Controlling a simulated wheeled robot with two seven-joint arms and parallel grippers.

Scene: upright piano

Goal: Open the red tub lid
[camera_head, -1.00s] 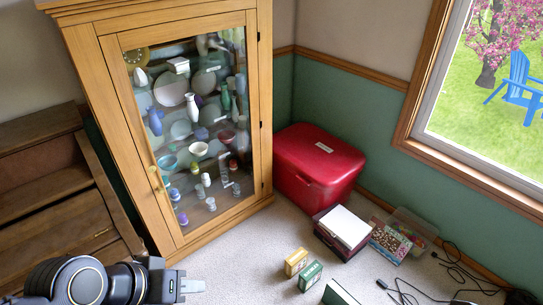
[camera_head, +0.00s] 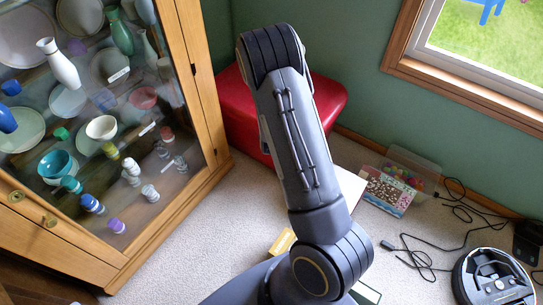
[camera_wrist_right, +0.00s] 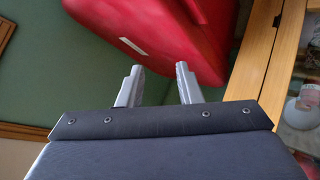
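The red tub (camera_head: 328,100) stands on the floor in the corner between the cabinet and the green wall, with its lid on. My right arm crosses in front of it in the head view and hides its middle and the right gripper. In the right wrist view the tub (camera_wrist_right: 185,45) lies just beyond the fingertips, with a pale label on its lid. My right gripper (camera_wrist_right: 158,75) is open, its two fingers apart with nothing between them. No contact with the tub shows. My left gripper is not in view.
The glass-front wooden cabinet (camera_head: 198,95) with dishes is close left of the tub. A clear bin (camera_head: 412,168) and a patterned box (camera_head: 388,192) sit right. Black cables (camera_head: 425,258) and a robot vacuum (camera_head: 494,278) lie front right. A yellow box (camera_head: 281,243) is partly hidden.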

